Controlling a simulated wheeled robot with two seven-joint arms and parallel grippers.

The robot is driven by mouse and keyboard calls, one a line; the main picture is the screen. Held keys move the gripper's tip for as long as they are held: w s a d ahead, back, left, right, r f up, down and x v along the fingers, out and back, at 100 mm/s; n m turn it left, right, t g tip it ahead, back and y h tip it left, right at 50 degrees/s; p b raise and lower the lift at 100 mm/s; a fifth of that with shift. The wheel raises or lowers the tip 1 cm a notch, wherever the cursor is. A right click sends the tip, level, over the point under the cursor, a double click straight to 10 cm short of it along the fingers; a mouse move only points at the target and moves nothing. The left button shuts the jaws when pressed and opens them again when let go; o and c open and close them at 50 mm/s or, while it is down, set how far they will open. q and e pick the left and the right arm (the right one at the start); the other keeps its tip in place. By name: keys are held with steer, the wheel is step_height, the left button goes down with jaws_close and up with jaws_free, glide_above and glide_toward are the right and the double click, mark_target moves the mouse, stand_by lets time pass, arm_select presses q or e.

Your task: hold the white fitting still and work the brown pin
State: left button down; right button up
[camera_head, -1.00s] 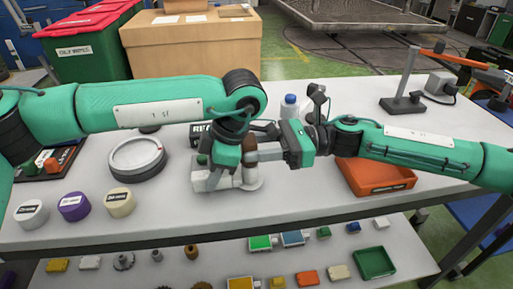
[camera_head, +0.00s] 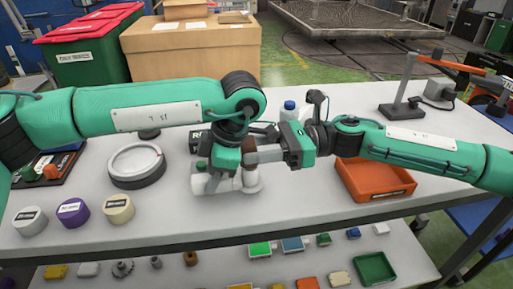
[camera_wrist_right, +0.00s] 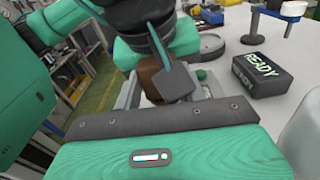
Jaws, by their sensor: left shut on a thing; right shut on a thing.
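In the right wrist view, the brown pin (camera_wrist_right: 150,76) shows beyond the gripper's edge, partly behind a dark part of my left arm. The fingertip contacts are hidden in both views.
An orange tray (camera_head: 386,192) stands right of the fitting, and a bottle (camera_head: 289,110) behind my right gripper. A black box (camera_wrist_right: 262,75) reading READY is close behind. A round white dish (camera_head: 136,181) and several round pots are left.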

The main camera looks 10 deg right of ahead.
steer(key=shift+n+g, duration=0.3)
steer(key=shift+n, duration=0.3)
steer(key=r, duration=0.5)
steer(key=shift+s+a, duration=0.3)
steer(key=o, duration=1.3)
steer(key=shift+c, duration=0.2)
steer(key=shift+w+d+f, duration=0.1)
steer(key=shift+m, duration=0.5)
steer(key=d+f, duration=0.1)
steer(key=d, duration=0.1)
steer(key=d+f, duration=0.2)
steer(key=d, duration=0.1)
steer(key=d+f, duration=0.1)
steer(key=d, duration=0.2)
steer(key=shift+f, duration=0.2)
